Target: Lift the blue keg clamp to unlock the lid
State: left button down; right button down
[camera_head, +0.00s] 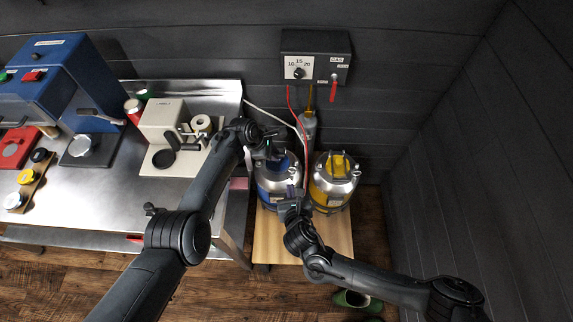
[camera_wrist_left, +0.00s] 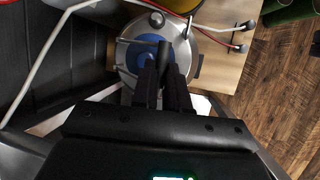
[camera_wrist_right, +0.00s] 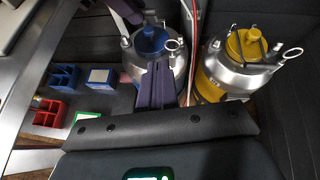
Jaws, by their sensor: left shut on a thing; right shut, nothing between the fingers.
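The blue keg (camera_head: 275,193) stands on a wooden platform, beside the yellow keg (camera_head: 338,195). Its blue lid (camera_wrist_left: 146,59) sits in the metal top and shows in the right wrist view (camera_wrist_right: 150,42). My left gripper (camera_head: 275,152) is over the lid. In the left wrist view its fingers (camera_wrist_left: 163,72) are shut on a dark bar (camera_wrist_left: 163,50), seemingly the keg clamp; the fingers hide most of it. My right gripper (camera_head: 292,196) is shut and empty at the near side of the blue keg; its fingers (camera_wrist_right: 160,82) overlap the keg in the right wrist view.
The yellow keg is close on the right. A gas box (camera_head: 316,58) hangs on the wall above, with a red hose and a white hose running down near the kegs. A steel bench (camera_head: 105,185) with machines is at left. Wooden platform (camera_head: 315,240) is bare in front.

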pick_arm(q)
jog(key=shift+a+f, duration=0.2)
pick_arm(e)
jog(key=w+r+x, duration=0.1)
jog(key=r+x, duration=0.1)
jog(key=x, duration=0.9)
jog(key=shift+w+a, duration=0.2)
jog(key=shift+w, duration=0.05)
jog(key=shift+w+r, duration=0.1)
jog(key=shift+r, duration=0.1)
pick_arm(q)
jog(key=shift+d, duration=0.2)
pick_arm(e)
jog(key=shift+w+r, duration=0.5)
jog(key=shift+w, duration=0.25)
pick_arm(q)
jog(key=c, duration=1.1)
grip_release()
jog(key=shift+s+f, duration=0.1)
jog(key=shift+s, duration=0.05)
pick_arm(e)
jog(key=shift+d, duration=0.1)
pick_arm(q)
jog(key=shift+r, duration=0.3)
pick_arm(e)
jog(key=shift+s+f, duration=0.1)
jog(key=shift+f, duration=0.05)
